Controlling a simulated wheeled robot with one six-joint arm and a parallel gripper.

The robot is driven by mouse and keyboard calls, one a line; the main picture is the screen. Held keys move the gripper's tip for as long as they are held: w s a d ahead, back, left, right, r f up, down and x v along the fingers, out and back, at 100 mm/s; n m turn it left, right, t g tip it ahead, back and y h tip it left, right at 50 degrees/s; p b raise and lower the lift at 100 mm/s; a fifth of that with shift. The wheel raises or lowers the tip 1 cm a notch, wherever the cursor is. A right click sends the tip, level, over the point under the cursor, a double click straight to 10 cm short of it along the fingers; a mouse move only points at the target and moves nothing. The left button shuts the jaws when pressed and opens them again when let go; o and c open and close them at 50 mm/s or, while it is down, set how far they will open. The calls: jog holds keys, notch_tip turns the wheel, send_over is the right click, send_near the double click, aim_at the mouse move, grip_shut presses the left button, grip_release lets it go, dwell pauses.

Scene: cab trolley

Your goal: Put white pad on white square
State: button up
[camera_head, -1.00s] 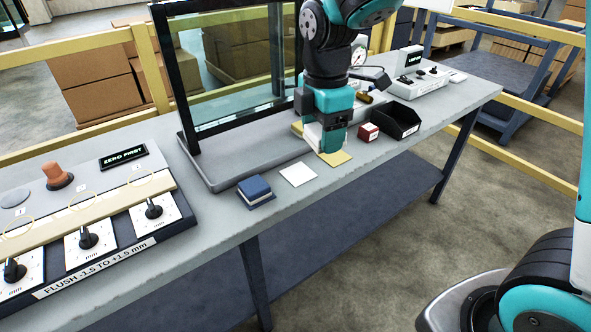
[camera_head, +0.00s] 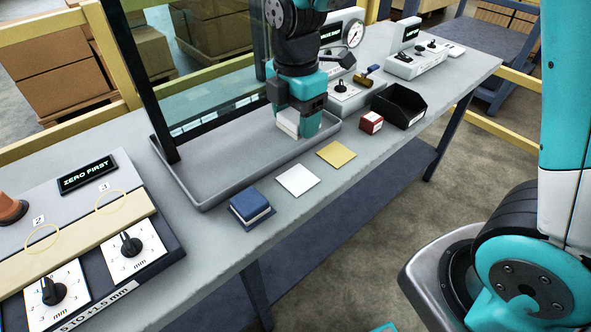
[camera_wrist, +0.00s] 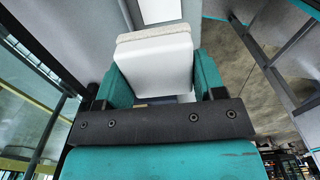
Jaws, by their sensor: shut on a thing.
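My gripper (camera_head: 298,130) is shut on the white pad (camera_head: 287,122). The pad shows between the teal fingers in the wrist view (camera_wrist: 155,68), with a pale, rough-textured face at its far end. In the head view my gripper hangs over the grey tray's front side, behind the coloured squares; its exact height is hard to tell. The white square (camera_head: 298,180) lies flat and bare on the bench, in front of my gripper. The fingers partly hide the pad in the head view.
A blue pad (camera_head: 250,202) sits on a blue square to the left of the white square. A bare yellow square (camera_head: 336,154) lies to its right. A red block (camera_head: 371,122) and a black bin (camera_head: 399,105) stand farther right. The grey tray (camera_head: 215,188) has a raised rim.

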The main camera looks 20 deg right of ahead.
aim_at(296, 181)
notch_tip(296, 181, down, 14)
jog(key=shift+f+b, duration=0.1)
jog(key=shift+b, duration=0.35)
jog(key=shift+f, duration=0.15)
jog(key=o, duration=0.7)
jog(key=shift+c, duration=0.2)
